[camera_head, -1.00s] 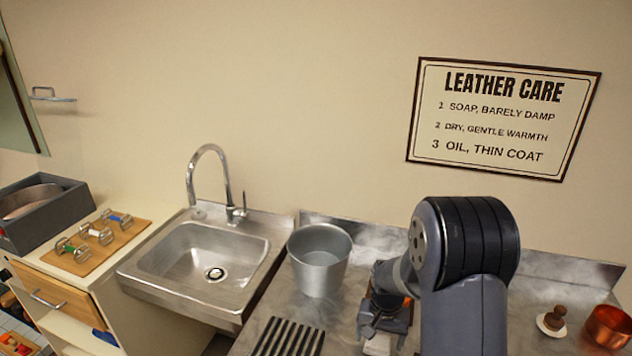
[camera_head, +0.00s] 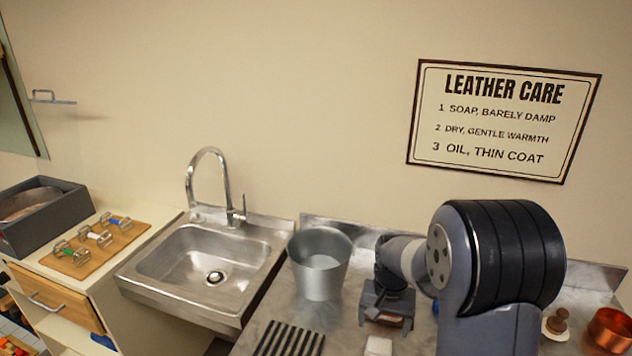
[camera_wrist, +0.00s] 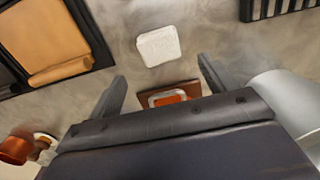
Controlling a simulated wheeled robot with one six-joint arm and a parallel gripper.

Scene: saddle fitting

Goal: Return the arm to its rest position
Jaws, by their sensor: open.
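My gripper (camera_head: 386,306) hangs over the steel worktop (camera_head: 345,338), just right of the grey metal bucket. In the wrist view my gripper (camera_wrist: 163,78) has its two fingers spread wide apart with nothing held between them. A small white block (camera_wrist: 158,46) lies on the worktop ahead of the fingers; it also shows in the head view (camera_head: 378,346). A brown item with an orange patch (camera_wrist: 168,98) shows below, between the fingers, partly hidden by the gripper body. My arm covers part of the worktop in the head view.
The bucket (camera_head: 319,277) stands close to my gripper. A dark slatted rack (camera_head: 288,340) lies at the front. A copper pot (camera_head: 611,328) and a round brush (camera_head: 556,322) stand at the right. A sink (camera_head: 205,265) is at the left. A tan leather panel (camera_wrist: 45,40) shows in the wrist view.

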